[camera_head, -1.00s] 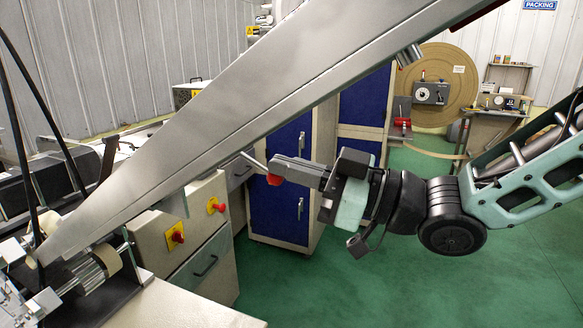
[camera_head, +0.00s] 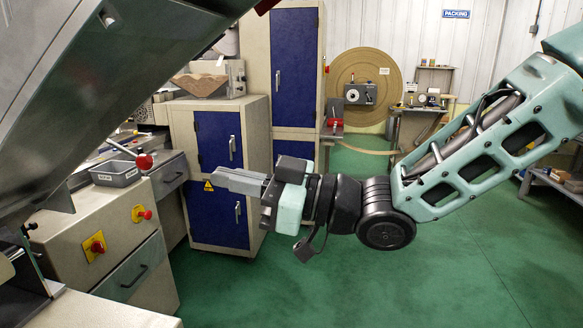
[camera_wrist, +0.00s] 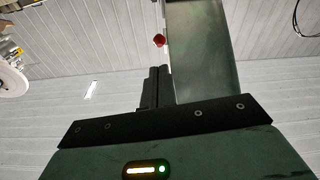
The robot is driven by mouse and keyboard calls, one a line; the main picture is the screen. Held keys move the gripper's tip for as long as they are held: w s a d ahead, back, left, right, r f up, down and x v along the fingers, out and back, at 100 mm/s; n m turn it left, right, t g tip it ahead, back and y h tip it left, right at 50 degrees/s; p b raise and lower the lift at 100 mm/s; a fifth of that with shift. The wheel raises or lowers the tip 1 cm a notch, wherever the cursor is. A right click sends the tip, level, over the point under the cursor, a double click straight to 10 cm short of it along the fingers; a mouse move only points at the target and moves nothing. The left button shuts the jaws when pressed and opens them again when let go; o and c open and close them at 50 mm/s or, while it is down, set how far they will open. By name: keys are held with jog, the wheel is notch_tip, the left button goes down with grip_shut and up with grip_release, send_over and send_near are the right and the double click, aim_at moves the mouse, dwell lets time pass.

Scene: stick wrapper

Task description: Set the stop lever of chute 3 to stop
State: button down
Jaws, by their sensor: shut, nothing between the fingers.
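A lever with a red ball knob (camera_head: 144,161) on a thin rod sticks out below the large grey metal chute (camera_head: 95,85) at the left of the head view. No chute number is readable, so I cannot tell whether this is chute 3's lever. My gripper (camera_head: 212,180) points left, shut and empty, to the right of the knob with a clear gap. In the wrist view the shut fingers (camera_wrist: 158,72) point up, with a red knob (camera_wrist: 159,40) just beyond their tips and a grey metal panel (camera_wrist: 200,50) beside them.
A grey tray (camera_head: 116,175) sits below the lever. A cabinet with red knobs (camera_head: 97,245) stands in front. A blue-doored cabinet (camera_head: 215,140) stands behind my gripper. Green floor (camera_head: 350,285) is open at the right.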

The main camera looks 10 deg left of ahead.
jog(key=s+d+f+m+t+h, duration=0.2)
jog(key=d+f+m+t+h, duration=0.35)
jog(key=d+f+h, duration=0.75)
jog(key=s+d+f+m+g+h, duration=0.2)
jog(key=s+d+m+g+h, duration=0.1)
jog(key=s+d, duration=0.4)
jog(key=s+d+f+m+g+h, duration=0.1)
jog(key=s+d+m+g+h, duration=0.2)
jog(key=s+d, duration=0.4)
jog(key=shift+s+d+f, duration=0.15)
jog(key=shift+f, duration=0.25)
